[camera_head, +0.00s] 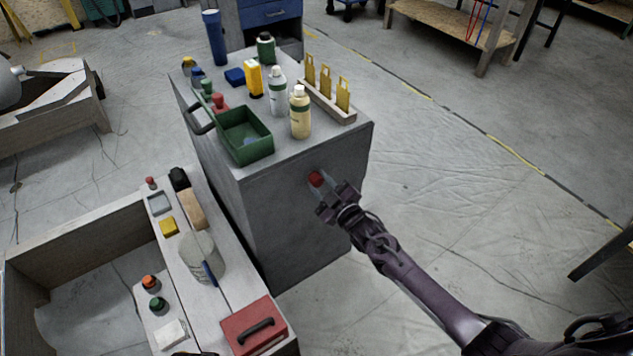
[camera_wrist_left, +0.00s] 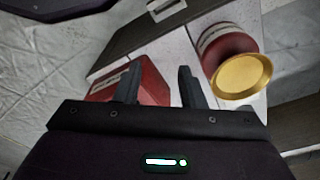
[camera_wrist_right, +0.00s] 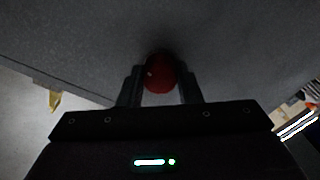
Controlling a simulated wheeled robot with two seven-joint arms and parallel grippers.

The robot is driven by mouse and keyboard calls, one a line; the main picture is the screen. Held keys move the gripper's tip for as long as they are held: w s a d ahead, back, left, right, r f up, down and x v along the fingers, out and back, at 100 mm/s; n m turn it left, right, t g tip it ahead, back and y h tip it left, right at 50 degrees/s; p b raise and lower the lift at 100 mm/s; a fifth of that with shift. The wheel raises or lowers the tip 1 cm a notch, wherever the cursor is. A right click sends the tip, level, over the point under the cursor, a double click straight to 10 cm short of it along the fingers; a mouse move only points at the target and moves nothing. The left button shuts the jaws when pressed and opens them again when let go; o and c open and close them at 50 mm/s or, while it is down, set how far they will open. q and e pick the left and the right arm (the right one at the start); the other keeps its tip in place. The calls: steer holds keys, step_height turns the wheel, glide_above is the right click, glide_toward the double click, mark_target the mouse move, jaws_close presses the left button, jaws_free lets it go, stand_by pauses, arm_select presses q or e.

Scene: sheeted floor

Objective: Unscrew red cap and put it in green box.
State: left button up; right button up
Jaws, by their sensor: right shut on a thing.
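The red cap (camera_head: 315,178) sits between the fingertips of my right gripper (camera_head: 318,193), in front of the grey cabinet's near side. In the right wrist view the red cap (camera_wrist_right: 160,74) is round and lies between both fingers, with a dark grey surface behind it. I cannot tell whether it touches that surface. The green box (camera_head: 262,149) stands open-topped on the cabinet's top, up and left of my right gripper; a small blue thing shows inside. My left gripper (camera_wrist_left: 160,85) shows only in its wrist view, fingers apart and empty, with a red case behind it.
On the grey cabinet (camera_head: 290,225) several bottles stand around the box, with a wooden rack (camera_head: 328,103) at right. A red toolbox (camera_head: 240,332) lies on the low bench at bottom left. A red can (camera_wrist_left: 226,48) shows in the left wrist view.

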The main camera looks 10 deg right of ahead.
steer(key=n, duration=0.6)
steer(key=shift+n, duration=0.4)
steer(key=o, duration=1.2)
steer(key=shift+c, duration=1)
